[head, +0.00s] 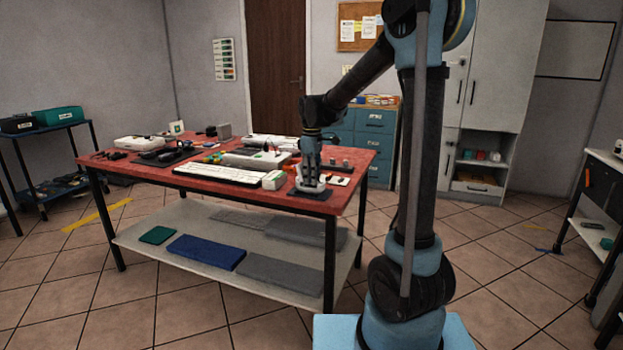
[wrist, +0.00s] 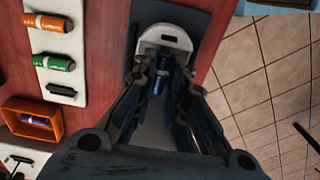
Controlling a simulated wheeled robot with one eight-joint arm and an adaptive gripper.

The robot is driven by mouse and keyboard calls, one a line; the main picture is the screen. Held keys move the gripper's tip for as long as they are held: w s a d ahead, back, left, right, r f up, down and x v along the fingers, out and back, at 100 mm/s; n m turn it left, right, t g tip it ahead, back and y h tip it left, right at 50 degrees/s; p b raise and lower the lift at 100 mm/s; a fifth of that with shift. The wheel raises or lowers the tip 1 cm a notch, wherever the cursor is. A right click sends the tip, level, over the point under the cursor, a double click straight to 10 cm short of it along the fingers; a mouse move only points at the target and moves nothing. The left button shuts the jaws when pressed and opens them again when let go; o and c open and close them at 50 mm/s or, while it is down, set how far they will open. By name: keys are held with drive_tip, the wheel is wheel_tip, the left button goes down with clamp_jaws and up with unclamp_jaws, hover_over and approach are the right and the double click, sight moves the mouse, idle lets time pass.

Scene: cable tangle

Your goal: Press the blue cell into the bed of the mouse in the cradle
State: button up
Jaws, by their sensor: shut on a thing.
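The blue cell (wrist: 158,84) is between my gripper's (wrist: 166,72) fingertips in the wrist view, and the fingers are shut on it. The white mouse (wrist: 165,38) lies under and just ahead of the fingertips, on a dark cradle base (wrist: 208,22). The cell appears over the mouse's open bed, but I cannot tell whether it touches the bed. In the head view my gripper (head: 311,172) points down over the mouse (head: 311,186) at the table's right front corner. The cell is too small to make out there.
Left of the cradle, a white holder carries an orange cell (wrist: 47,23) and a green cell (wrist: 52,62). An orange tray (wrist: 14,112) holds a purple cell (wrist: 36,120). The table edge is close on the right.

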drive_tip(key=shift+f, duration=0.4)
idle(0.4)
drive_tip(key=o, duration=0.5)
drive_tip(key=shift+r, duration=0.2)
drive_tip(key=shift+r, duration=1.55)
drive_tip(key=o, duration=0.5)
drive_tip(key=shift+o, duration=0.2)
drive_tip(key=shift+r, duration=0.15)
